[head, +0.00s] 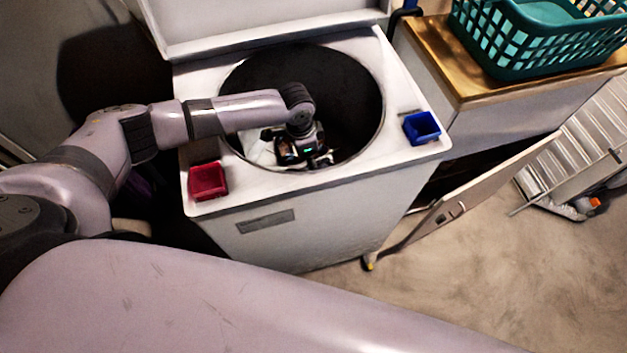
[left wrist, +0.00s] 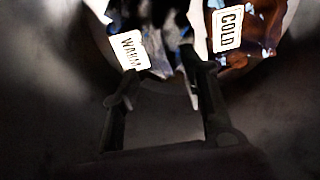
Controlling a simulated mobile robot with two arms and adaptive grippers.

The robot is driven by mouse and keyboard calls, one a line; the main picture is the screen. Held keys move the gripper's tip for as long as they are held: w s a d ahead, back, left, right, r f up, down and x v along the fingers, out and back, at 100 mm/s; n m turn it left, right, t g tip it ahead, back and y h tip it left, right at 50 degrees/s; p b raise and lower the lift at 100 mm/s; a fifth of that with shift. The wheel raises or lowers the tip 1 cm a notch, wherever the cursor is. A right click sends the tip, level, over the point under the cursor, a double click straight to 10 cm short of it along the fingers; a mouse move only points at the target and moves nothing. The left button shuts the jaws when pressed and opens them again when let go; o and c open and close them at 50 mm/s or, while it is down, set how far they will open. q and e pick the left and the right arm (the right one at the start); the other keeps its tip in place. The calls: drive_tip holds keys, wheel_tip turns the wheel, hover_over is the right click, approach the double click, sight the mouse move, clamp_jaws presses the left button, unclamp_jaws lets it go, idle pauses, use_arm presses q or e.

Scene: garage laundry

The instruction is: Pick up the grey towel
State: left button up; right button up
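My left gripper (head: 308,155) reaches down into the round drum (head: 345,85) of the open white top-loading washer (head: 300,225). In the left wrist view its two dark fingers (left wrist: 160,75) stand apart. Beyond the fingertips lie crumpled cloths: one with a white WARM label (left wrist: 130,50), and a brownish one with a white COLD label (left wrist: 227,29). A pale cloth (head: 260,150) shows in the drum, left of the gripper. A dull greyish patch (left wrist: 165,115) shows between the fingers; I cannot tell whether it is the grey towel. My right gripper is out of view.
A red tray (head: 208,181) and a blue tray (head: 421,128) sit on the washer's top edge. The raised lid (head: 260,30) stands behind. A teal basket (head: 540,45) is on the wooden counter (head: 440,60). A tilted board (head: 470,195) leans beside the washer.

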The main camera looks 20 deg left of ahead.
use_arm(q)
drive_tip(key=shift+w+d+f, duration=0.1)
drive_tip(key=shift+w+f, duration=0.05)
drive_tip(key=shift+f, duration=0.75)
drive_tip(key=shift+w+d+f, duration=0.15)
drive_tip(key=shift+f, duration=0.75)
drive_tip(key=shift+w+d+f, duration=0.1)
drive_tip(key=shift+w+f, duration=0.05)
drive_tip(key=shift+f, duration=0.75)
drive_tip(key=shift+c, duration=0.5)
clamp_jaws()
